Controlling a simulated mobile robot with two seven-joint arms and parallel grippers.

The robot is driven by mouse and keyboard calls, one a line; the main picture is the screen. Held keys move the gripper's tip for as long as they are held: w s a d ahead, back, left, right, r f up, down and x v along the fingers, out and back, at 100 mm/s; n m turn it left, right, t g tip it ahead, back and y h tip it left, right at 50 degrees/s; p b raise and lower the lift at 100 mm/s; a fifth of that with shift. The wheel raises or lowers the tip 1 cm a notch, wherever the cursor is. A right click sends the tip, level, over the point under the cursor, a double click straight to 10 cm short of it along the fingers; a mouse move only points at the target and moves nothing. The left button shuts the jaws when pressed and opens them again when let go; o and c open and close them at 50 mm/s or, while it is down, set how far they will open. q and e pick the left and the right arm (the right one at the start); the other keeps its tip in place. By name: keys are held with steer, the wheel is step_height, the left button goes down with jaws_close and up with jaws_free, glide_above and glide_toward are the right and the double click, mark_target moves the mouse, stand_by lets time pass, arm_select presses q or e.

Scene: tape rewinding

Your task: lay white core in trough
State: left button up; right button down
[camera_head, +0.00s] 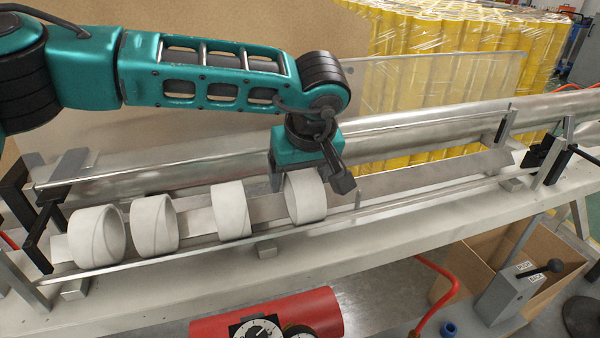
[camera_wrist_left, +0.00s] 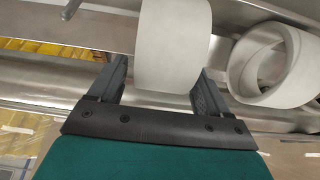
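Several white cores lie in a row in the metal trough (camera_head: 420,176), on their sides. The rightmost white core (camera_head: 307,199) is under my left gripper (camera_head: 308,180). In the left wrist view this core (camera_wrist_left: 172,45) stands between the two fingers of my left gripper (camera_wrist_left: 160,67). The fingers are apart, with a narrow gap at the left finger; the right finger is close to the core, and contact there is unclear. Another white core (camera_head: 232,210) lies just left of it; a neighbouring core also shows in the wrist view (camera_wrist_left: 240,72). My right gripper is not in view.
A long metal roller (camera_head: 400,128) runs behind the trough. Black end brackets (camera_head: 40,235) stand at its left. The trough's right half is clear. A red cylinder with a gauge (camera_head: 330,308) and a cardboard box (camera_head: 560,255) are below in front.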

arm_select(q)
steer(key=shift+o, duration=0.5)
steer(key=v, duration=1.3)
steer(key=shift+f, duration=0.1)
